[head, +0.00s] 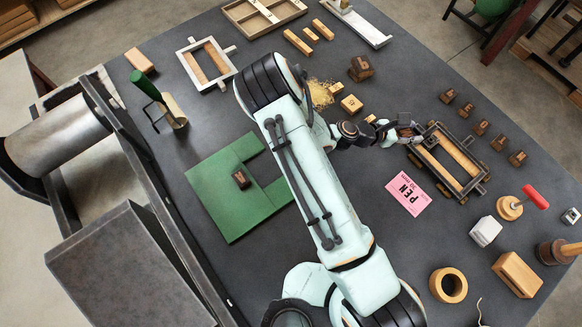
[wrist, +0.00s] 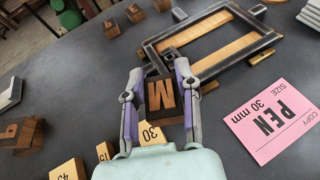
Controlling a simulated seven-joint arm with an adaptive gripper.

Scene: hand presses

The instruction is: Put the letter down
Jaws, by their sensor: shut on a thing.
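A dark rectangular frame (wrist: 263,40) with pale wooden strips lies just beyond the fingertips. In the head view my gripper (head: 408,133) is at the left end of this frame (head: 465,152); the held block is mostly hidden there. Whether the block touches the table or frame is unclear.
A pink card (head: 408,193) reading PEN, 30 mm lies beside the frame. Several letter blocks (head: 481,127) stand in a row beyond it. A wooden block marked 30 (wrist: 150,133) sits close under my gripper. Dark table is clear between the card and green board (head: 215,190).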

